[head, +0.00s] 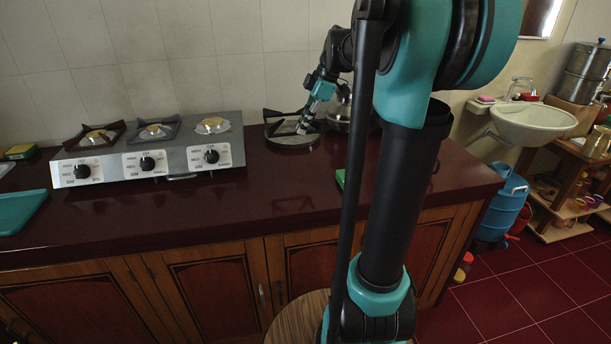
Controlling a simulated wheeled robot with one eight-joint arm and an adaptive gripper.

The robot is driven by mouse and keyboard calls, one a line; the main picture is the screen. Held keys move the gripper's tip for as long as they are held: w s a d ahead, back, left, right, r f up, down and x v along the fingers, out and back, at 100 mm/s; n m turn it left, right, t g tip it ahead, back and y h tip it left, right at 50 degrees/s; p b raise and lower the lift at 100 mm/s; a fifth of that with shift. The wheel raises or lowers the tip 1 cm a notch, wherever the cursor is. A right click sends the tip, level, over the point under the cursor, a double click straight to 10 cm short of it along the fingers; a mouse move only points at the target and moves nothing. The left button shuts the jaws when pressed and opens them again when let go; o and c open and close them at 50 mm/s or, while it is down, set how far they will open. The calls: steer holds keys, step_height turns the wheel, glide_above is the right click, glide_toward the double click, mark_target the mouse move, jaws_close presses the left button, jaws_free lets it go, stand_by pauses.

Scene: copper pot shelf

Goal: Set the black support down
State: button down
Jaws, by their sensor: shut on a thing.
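The black support (273,114) is at the back of the dark red counter, right of the stove, over a round grey flat piece (290,140). My gripper (301,129) points down at it and is shut on it. The support looks roughly level. I cannot tell whether it touches the grey piece, and my fingers hide part of it. The stove (150,160) has three burners. The right burner (212,126) shows no black support.
A metal pot (339,108) stands behind, right of my gripper. A green item (340,179) lies near my arm, which hides part of the counter (225,208). Counter in front of the stove is clear. A teal tray (20,212) lies at far left.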

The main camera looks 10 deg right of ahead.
mark_target(299, 184)
step_height(299, 184, down, 18)
steer(key=shift+f, duration=0.2)
steer(key=c, duration=1.7)
jaws_free()
steer(key=shift+r, duration=0.15)
steer(key=v, duration=1.1)
steer(key=shift+d+r, duration=0.2)
steer(key=shift+r, duration=0.15)
